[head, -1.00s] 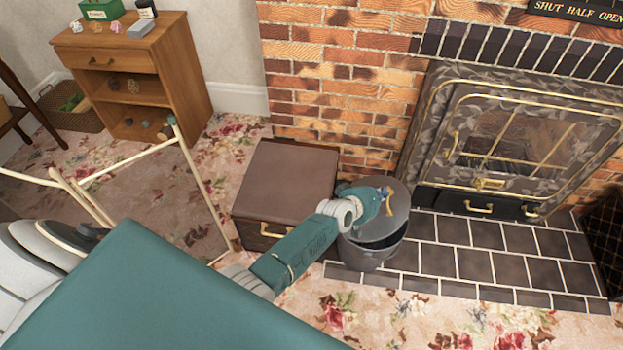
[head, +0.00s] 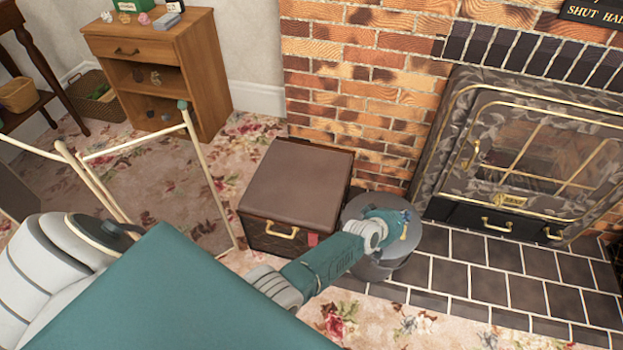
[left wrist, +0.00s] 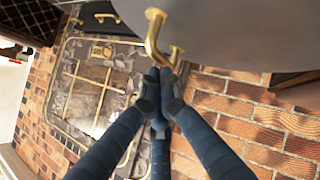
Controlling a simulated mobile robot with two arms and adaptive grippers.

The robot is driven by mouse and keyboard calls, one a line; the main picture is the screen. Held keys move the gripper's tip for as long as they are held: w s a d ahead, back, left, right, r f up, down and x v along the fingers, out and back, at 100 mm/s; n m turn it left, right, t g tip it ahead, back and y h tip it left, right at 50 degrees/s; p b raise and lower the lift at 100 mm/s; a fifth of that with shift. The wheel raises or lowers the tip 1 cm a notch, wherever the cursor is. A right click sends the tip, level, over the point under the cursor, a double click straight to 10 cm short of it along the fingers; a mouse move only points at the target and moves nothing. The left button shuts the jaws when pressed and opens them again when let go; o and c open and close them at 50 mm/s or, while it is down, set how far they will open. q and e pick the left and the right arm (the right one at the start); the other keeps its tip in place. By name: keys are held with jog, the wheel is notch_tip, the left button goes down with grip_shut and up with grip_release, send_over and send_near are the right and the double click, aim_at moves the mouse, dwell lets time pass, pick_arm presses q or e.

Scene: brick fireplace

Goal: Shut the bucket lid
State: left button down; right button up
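The grey bucket (head: 375,271) stands on the hearth's left end, beside the brown chest. Its grey lid (head: 408,240) lies over the top, slightly tilted, with a dark gap at the front right. In the left wrist view the lid (left wrist: 240,35) fills the top, with its brass handle (left wrist: 154,40). My left gripper (head: 400,217) is over the lid. In the left wrist view the fingers of the left gripper (left wrist: 160,78) are drawn together at the handle's bar and look closed on it. The tips' contact is partly hidden. My right gripper is not in view.
A brown chest (head: 297,183) stands left of the bucket. The stove (head: 535,150) and tiled hearth (head: 480,280) are to the right. A clothes rack (head: 205,180) and wooden cabinet (head: 150,45) are at the left. Floral carpet is open in front.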

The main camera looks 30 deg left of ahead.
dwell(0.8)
pick_arm(q)
jog(key=shift+s+r, duration=0.15)
jog(key=shift+s, duration=0.25)
jog(key=v, duration=1.1)
